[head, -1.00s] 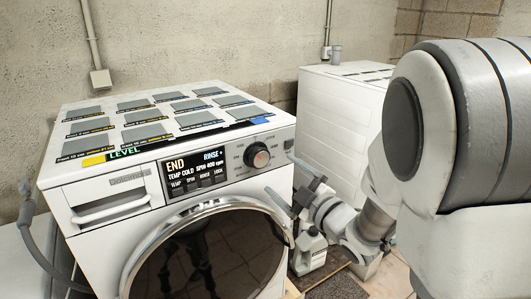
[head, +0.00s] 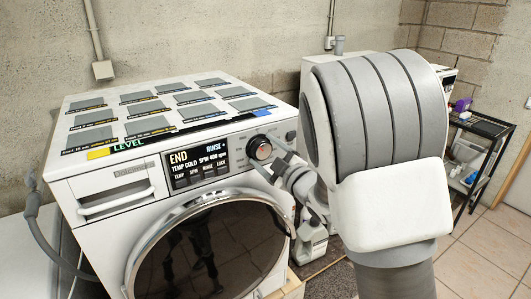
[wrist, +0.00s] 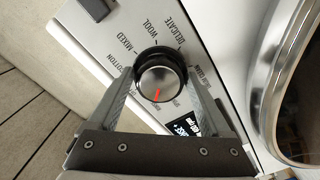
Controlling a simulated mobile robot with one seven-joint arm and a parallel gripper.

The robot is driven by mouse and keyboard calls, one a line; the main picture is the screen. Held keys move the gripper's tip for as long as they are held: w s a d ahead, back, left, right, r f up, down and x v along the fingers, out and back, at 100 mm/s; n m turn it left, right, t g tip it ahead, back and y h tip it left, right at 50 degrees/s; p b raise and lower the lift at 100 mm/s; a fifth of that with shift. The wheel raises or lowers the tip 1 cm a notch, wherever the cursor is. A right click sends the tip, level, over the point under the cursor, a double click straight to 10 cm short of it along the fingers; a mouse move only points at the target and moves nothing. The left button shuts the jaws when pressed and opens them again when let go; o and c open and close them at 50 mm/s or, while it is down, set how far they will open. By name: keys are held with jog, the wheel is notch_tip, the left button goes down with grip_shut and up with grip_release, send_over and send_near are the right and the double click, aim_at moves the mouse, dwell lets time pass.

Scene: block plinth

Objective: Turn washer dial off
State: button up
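The washer (head: 120,205) stands at the left in the head view. Its lit display (head: 198,162) reads END, with TEMP COLD and SPIN 400 rpm. The round dial (head: 260,149) has a silver cap and dark collar, right of the display. In the wrist view the dial (wrist: 160,80) is central, its red mark pointing toward the bottom of the picture. My gripper (wrist: 160,76) is open, one finger on each side of the dial, tips close to its collar. I cannot tell whether they touch it. In the head view my gripper (head: 273,157) reaches the dial from the right.
The round door (head: 215,250) sits below the dial, its metal rim near my gripper. A bottle (head: 312,238) stands on the floor right of the washer. A black shelf rack (head: 483,125) stands at the far right. A grey hose (head: 42,225) hangs at the left.

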jog(key=c, duration=1)
jog(key=shift+m+b, duration=0.3)
jog(key=shift+b, duration=0.05)
jog(key=m+b, duration=0.2)
jog(key=shift+f+m, duration=0.15)
jog(key=shift+m, duration=0.15)
jog(key=shift+m+b, duration=1)
jog(key=shift+m, duration=1.2)
jog(key=o, duration=1.4)
jog(key=shift+c, duration=0.2)
